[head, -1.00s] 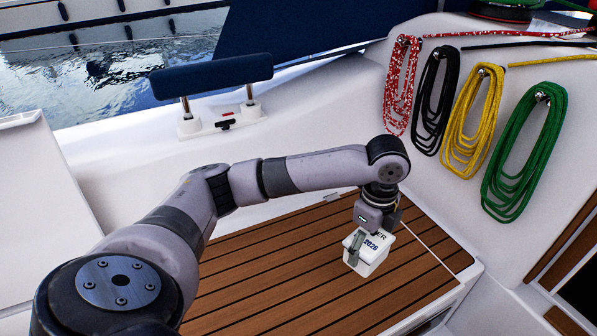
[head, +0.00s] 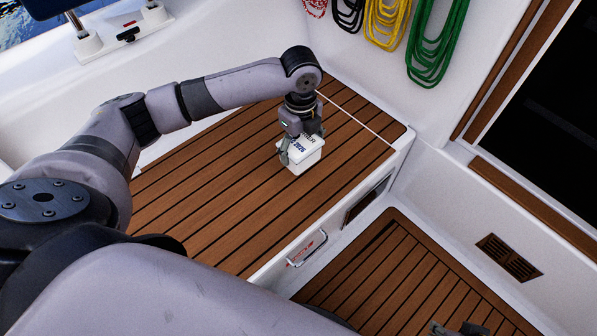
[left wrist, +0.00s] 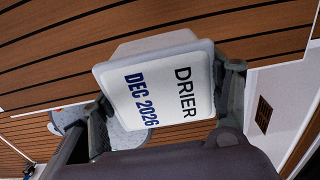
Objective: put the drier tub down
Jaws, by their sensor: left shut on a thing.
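The drier tub (head: 305,159) is a small white box with a pale lid. In the left wrist view its lid (left wrist: 160,85) reads "DRIER" and "DEC 2026". My left gripper (head: 299,146) is shut on it, with one finger on each side of the tub in the wrist view. The tub is over the brown slatted seat (head: 225,215), near its right end. I cannot tell whether its base touches the slats. Only dark tips of what seems to be my right gripper (head: 459,329) show at the bottom edge of the head view.
The slats around the tub are clear. The seat's white front edge drops to a lower slatted floor (head: 400,275); a handle (head: 307,248) is on that front face. Coiled ropes, including a green one (head: 432,45), hang on the white wall behind.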

